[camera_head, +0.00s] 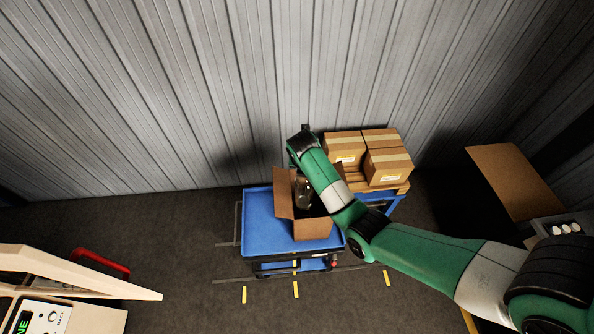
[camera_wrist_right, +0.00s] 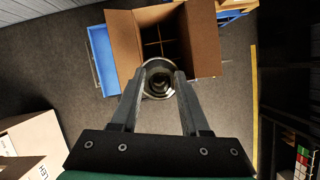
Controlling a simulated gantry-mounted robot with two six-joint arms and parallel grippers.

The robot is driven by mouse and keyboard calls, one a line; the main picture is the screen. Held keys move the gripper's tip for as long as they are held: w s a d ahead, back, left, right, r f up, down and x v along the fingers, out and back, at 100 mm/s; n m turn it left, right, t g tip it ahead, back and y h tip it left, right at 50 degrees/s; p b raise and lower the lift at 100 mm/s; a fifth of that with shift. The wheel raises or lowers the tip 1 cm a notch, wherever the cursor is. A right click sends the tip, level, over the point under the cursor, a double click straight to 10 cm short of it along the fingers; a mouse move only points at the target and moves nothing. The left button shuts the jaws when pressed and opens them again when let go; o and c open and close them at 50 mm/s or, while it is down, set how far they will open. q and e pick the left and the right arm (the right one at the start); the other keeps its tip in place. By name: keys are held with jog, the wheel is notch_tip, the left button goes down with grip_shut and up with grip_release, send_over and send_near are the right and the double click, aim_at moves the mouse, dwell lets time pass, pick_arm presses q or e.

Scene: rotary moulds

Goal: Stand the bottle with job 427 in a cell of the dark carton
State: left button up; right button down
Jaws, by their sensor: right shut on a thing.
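My right gripper (camera_wrist_right: 159,76) is shut on a clear bottle (camera_wrist_right: 158,64), seen mouth-on between the fingers in the right wrist view. The bottle (camera_head: 303,193) also shows in the head view, below my right wrist; no job number on it is readable. The open cardboard carton (camera_head: 311,229) stands on a blue cart, flaps spread. In the right wrist view the carton (camera_wrist_right: 206,40) shows divider cells inside, and the bottle overlaps its near edge. I cannot tell whether the bottle's base is inside a cell. My left gripper is not in view.
The blue cart top (camera_head: 258,215) has bare room left of the carton. Closed boxes (camera_head: 388,165) sit stacked on a pallet just right of it. Another open carton (camera_head: 504,180) and a tray of white-topped items (camera_head: 566,229) are at the far right.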

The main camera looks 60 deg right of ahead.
aim_at(304, 188)
jog(key=shift+f+b, duration=1.65)
jog(key=shift+f, duration=0.25)
jog(key=shift+r, duration=0.1)
jog(key=shift+p, duration=0.3)
